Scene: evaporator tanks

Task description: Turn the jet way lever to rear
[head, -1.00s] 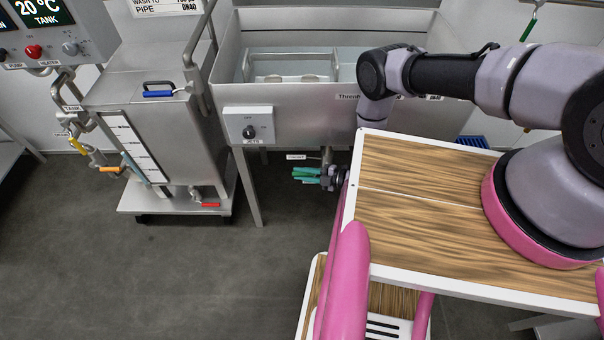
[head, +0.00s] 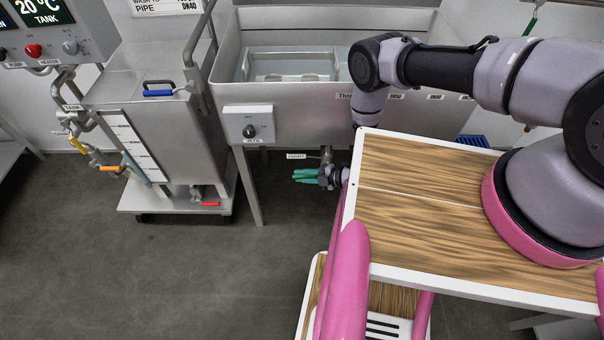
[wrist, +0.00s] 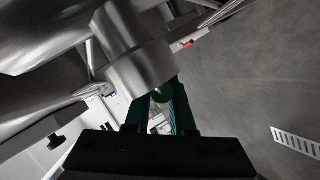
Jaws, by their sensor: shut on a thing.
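My gripper (head: 304,176) is under the front of the steel sink, its teal fingers pointing left in the head view. In the wrist view my gripper (wrist: 161,94) has its dark green fingers shut on a small round-ended piece, which I take for the jet way lever (wrist: 161,98). It sits just below a steel valve cylinder (wrist: 143,68). The lever is mostly hidden by the fingers, and its exact angle cannot be told. A steel pipe (head: 327,155) comes down from the sink just above the gripper. A label reading FRONT (head: 296,156) is beside it.
The steel sink (head: 300,110) with a jets knob box (head: 249,125) overhangs the gripper. A sink leg (head: 249,190) stands to the left. A wheeled tank (head: 140,120) with coloured valve handles is farther left. The grey floor (head: 190,285) in front is clear.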

